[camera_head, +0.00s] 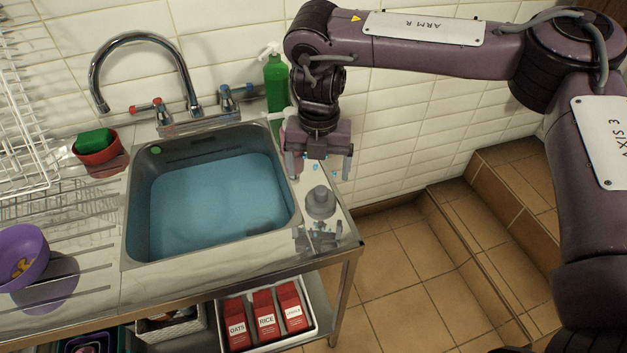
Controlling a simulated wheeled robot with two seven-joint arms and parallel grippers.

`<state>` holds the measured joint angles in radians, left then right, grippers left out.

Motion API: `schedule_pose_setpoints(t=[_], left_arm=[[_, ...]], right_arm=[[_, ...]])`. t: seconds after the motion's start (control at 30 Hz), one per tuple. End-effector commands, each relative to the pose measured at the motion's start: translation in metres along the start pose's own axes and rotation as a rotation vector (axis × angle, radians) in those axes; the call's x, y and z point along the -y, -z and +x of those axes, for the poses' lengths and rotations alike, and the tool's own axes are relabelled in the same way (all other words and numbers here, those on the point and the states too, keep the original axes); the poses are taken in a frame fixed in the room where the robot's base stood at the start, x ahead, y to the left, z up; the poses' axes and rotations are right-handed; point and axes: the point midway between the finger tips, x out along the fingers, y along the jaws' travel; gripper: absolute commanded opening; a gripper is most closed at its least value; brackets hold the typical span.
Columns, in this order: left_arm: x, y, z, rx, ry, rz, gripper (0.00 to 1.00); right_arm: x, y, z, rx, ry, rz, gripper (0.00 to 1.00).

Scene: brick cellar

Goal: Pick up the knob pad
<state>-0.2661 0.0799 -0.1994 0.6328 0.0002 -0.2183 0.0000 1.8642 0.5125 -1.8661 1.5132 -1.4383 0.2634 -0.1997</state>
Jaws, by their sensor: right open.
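The knob pad (320,203) appears to be the small grey round piece with a raised knob, standing on the steel strip to the right of the sink basin. A darker shape just in front of it looks like its reflection in the steel. My right gripper (320,170) points down above the strip, behind the knob pad in the picture. Its two fingers are apart, with nothing held between them. The gripper and the pad look apart. My left gripper is not in view.
The sink (135,215) holds bluish water. A green bottle (276,82) stands behind my right gripper, and a tap (150,40) arches over the basin. A red bowl (98,155) with a green sponge (94,138) is at left. Small blue bits lie near the gripper.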

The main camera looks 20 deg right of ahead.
Motion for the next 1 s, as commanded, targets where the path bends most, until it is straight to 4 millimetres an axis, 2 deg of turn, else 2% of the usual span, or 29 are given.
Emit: schedule_pose_setpoints(t=[0.07,0.3,0.37,0.47,0.6,0.73,0.87,1.0], left_arm=[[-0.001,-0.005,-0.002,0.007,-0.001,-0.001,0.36],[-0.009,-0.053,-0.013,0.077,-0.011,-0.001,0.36],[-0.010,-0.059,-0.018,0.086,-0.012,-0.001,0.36],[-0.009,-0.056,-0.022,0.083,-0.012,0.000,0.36],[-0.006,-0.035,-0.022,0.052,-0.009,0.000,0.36],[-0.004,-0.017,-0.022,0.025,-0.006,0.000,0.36],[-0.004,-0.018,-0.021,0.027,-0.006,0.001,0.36],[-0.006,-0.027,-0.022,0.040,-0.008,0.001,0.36]], right_arm=[[0.002,0.000,0.006,-0.002,0.004,0.002,0.87],[0.003,0.000,0.033,-0.002,0.004,0.001,0.87],[0.004,0.000,0.042,-0.003,0.004,0.001,0.87],[0.005,0.000,0.058,-0.002,0.004,0.000,0.87],[0.004,0.000,0.073,-0.001,0.002,-0.001,0.87],[0.004,-0.001,0.076,0.001,0.000,0.000,0.87],[0.004,-0.001,0.076,0.001,0.000,0.000,0.87],[0.004,-0.001,0.075,0.001,0.000,0.000,0.68]])
